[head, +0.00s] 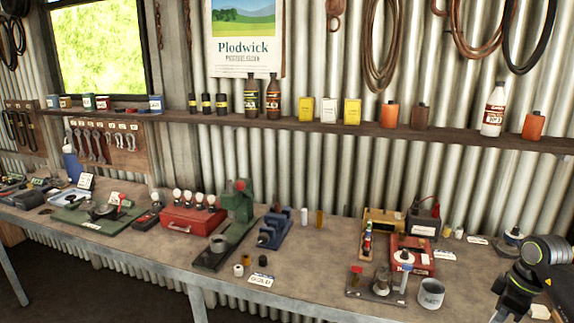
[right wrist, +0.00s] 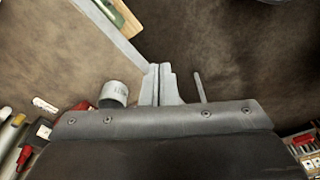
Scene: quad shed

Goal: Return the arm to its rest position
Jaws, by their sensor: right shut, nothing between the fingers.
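My right arm comes in at the right edge of the head view, black with green rings, bent downward over the front right of the bench. Its fingertips cannot be made out there. In the right wrist view my right gripper (right wrist: 162,84) has its two grey fingers together, with nothing between them. A grey metal cup (right wrist: 113,93) appears just left of the fingers; the gap between them is hard to judge. The same cup (head: 430,292) stands on the bench in the head view, left of my arm. My left gripper is not in view.
The workbench (head: 300,268) runs along a corrugated wall. Near my right arm stand a small vice-like tool (head: 378,282), a red box (head: 412,252) and a black battery-like box (head: 424,222). Dark floor lies beyond the bench edge (right wrist: 122,36).

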